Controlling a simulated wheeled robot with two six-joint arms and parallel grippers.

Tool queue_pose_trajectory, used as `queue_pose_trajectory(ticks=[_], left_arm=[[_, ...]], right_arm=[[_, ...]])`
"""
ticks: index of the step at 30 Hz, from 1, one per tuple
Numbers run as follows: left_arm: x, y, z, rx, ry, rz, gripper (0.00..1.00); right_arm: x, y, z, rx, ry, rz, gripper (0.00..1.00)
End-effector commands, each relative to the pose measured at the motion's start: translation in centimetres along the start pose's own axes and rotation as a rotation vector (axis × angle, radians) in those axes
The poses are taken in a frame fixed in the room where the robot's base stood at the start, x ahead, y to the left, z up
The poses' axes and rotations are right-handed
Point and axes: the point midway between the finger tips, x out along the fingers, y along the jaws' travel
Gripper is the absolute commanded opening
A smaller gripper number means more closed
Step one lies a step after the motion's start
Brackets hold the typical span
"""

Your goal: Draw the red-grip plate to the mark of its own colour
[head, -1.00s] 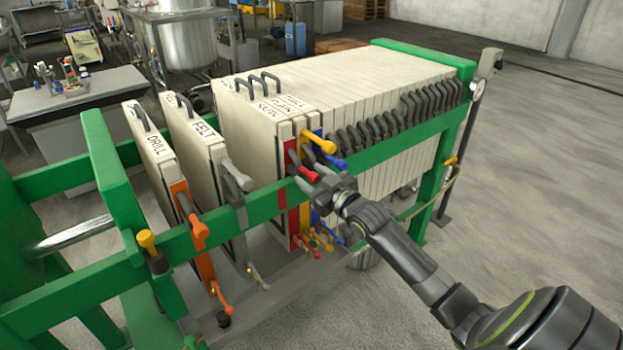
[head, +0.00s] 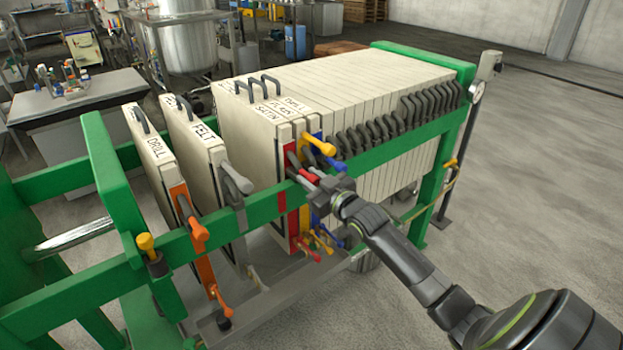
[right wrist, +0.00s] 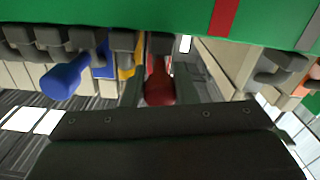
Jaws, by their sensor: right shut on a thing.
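The red-grip plate (head: 291,228) stands upright at the left end of the packed stack, with a red strip on its near edge. Its red grip shows in the right wrist view (right wrist: 159,88), between the two fingers. My right gripper (head: 315,184) is shut on this red grip, just above the green rail. A red mark (right wrist: 226,14) crosses the green rail; in the head view the red mark (head: 282,200) is close beside the plate. My left gripper is not in view.
A grey-grip plate (head: 208,160) and an orange-grip plate (head: 158,160) stand apart to the left, with a gap before the stack. Yellow (head: 320,144) and blue (right wrist: 66,80) grips are close to the red one. The green rail (head: 400,140) runs below the grips.

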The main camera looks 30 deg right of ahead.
Motion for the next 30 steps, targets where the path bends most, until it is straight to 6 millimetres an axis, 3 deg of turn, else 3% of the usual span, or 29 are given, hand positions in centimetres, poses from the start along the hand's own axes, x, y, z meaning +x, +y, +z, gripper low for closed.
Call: queue_pose_trajectory(ticks=[16,30], left_arm=[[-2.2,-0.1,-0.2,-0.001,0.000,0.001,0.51],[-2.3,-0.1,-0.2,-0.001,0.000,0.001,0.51]], right_arm=[[-0.1,-5.2,-0.9,0.007,-0.004,-0.002,0.00],[-0.1,-5.8,-0.9,0.003,-0.005,-0.001,0.00]])
